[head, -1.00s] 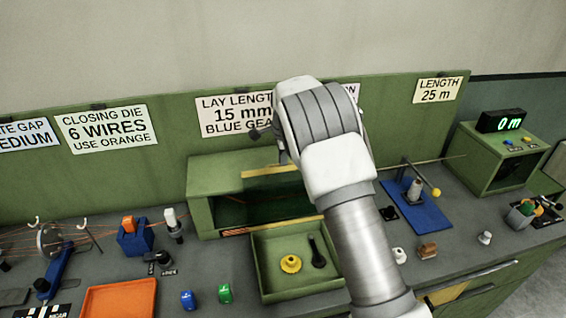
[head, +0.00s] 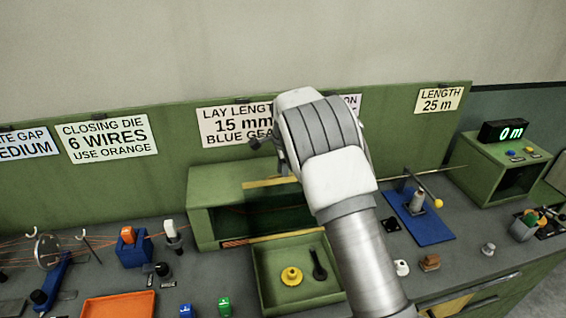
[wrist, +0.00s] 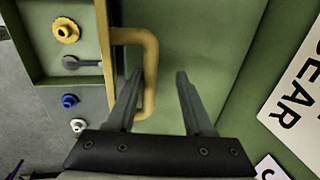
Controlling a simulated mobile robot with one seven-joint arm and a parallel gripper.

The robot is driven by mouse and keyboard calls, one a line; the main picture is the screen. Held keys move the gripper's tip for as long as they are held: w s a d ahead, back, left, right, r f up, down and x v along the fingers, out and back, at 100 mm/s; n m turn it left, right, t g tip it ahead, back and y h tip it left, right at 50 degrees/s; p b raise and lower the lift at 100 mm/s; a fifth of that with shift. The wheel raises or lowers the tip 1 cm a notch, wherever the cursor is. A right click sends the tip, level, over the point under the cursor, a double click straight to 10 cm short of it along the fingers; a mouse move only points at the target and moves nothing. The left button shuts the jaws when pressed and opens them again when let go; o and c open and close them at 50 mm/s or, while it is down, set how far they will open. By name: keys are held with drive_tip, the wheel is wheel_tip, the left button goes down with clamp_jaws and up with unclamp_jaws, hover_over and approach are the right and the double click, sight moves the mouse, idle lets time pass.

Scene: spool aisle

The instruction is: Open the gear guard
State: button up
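The gear guard is on the green housing (head: 228,182) at the middle back of the bench. In the head view its dark front shows between yellow edge strips, and my arm hides its right part. I cannot tell whether the guard is ajar. In the wrist view a smooth green panel (wrist: 195,45) carries a yellow U-shaped handle (wrist: 150,60). My gripper (wrist: 162,75) is open, fingers apart. The handle's bar shows between the fingers, close to the left one. I cannot tell whether they touch. My fingertips are hidden in the head view.
A green tray (head: 262,281) before the housing holds a yellow gear (head: 291,276) and a dark-handled tool (head: 319,265). A blue stand (head: 430,225) is to the right. A blue block (head: 133,247) and a dark post with a white top (head: 173,237) stand left. The backboard is close behind.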

drive_tip(key=s+r+b, duration=0.1)
drive_tip(key=s+r, duration=0.2)
drive_tip(key=r, duration=1.4)
drive_tip(key=shift+d, duration=0.45)
drive_tip(key=shift+s, duration=0.1)
drive_tip(key=s+d+r+n+t+b, duration=0.1)
drive_tip(key=s+d+r+n, duration=0.25)
drive_tip(key=s+d, duration=0.35)
drive_tip(key=s+d+r+n+t, duration=0.1)
drive_tip(key=s+d+r+n, duration=0.25)
drive_tip(key=s+d, duration=0.4)
drive_tip(key=s+d+f+n, duration=0.1)
drive_tip(key=s+f+n, duration=0.3)
drive_tip(key=s, duration=0.7)
drive_tip(key=s+d+f+n+t+b, duration=0.1)
drive_tip(key=s+d+f+n, duration=0.1)
drive_tip(key=s, duration=1)
drive_tip(key=shift+d+f+n+h, duration=0.15)
drive_tip(key=shift+f+n+h, duration=0.15)
drive_tip(key=shift+f+n, duration=0.6)
